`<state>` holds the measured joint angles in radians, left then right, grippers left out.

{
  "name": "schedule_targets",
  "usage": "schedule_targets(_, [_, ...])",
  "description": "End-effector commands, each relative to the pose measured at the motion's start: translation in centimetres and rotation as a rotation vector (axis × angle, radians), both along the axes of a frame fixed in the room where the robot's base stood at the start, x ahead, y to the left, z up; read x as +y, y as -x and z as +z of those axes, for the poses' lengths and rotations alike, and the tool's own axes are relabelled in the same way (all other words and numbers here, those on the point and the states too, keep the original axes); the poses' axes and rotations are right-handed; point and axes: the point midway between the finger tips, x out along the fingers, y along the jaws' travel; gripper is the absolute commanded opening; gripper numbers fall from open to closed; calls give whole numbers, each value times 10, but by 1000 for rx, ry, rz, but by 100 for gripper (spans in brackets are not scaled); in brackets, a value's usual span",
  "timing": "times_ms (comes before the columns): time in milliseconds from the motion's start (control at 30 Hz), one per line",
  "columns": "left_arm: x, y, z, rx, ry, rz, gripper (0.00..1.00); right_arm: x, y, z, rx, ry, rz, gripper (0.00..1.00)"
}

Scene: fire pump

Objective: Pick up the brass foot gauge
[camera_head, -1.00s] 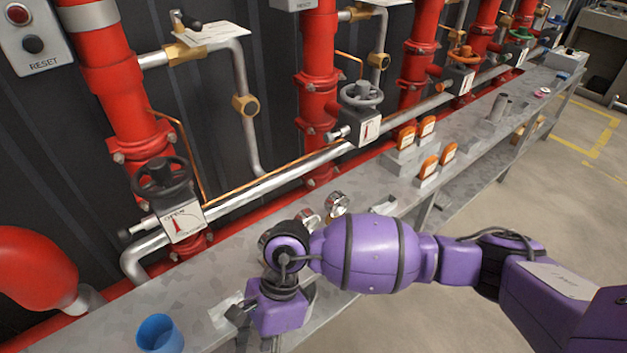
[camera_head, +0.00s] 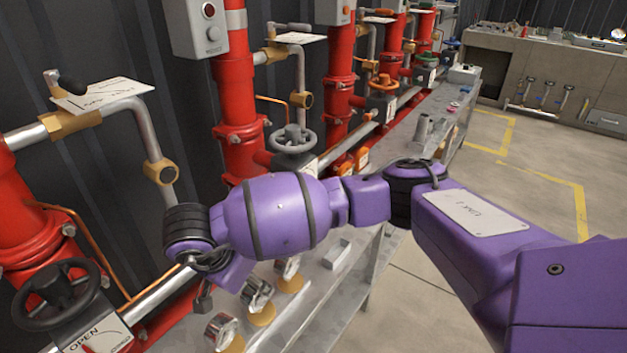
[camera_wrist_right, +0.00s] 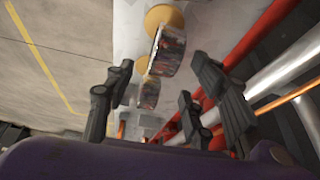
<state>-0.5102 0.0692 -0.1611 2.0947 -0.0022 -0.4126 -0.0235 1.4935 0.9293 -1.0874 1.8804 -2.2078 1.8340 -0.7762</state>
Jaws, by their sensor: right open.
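Three round gauges stand on the grey bench in the head view: a near one (camera_head: 221,331), a middle one (camera_head: 257,294) and a far one (camera_head: 288,267). Each has a yellow, brass-looking foot, so I cannot tell which the task means. My right gripper (camera_wrist_right: 163,78) is open in the right wrist view, its dark fingers spread. A gauge (camera_wrist_right: 168,50) on a yellow foot (camera_wrist_right: 163,17) and a second gauge (camera_wrist_right: 150,92) show beyond and between the fingers, with no grip visible. In the head view my purple right arm mostly hides the gripper. My left gripper is out of view.
The bench (camera_head: 310,300) runs along red pipes. A black valve wheel (camera_head: 57,294) is at the left, and a grey one (camera_head: 293,139) is behind my arm. A small metal block (camera_head: 337,253) lies right of the gauges. Open floor (camera_head: 430,310) lies to the right.

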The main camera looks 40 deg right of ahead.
Motion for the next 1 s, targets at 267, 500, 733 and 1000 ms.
schedule_targets(267, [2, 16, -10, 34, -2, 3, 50, -7, -3, -20, 3, 0, -2, 50])
schedule_targets(500, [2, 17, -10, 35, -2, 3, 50, -13, -7, -41, 3, -1, -2, 50])
schedule_targets(733, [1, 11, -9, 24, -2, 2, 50, -23, -13, -72, 2, 0, -2, 50])
schedule_targets(1000, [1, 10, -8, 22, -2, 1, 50, -23, -14, -73, -1, -2, 1, 46])
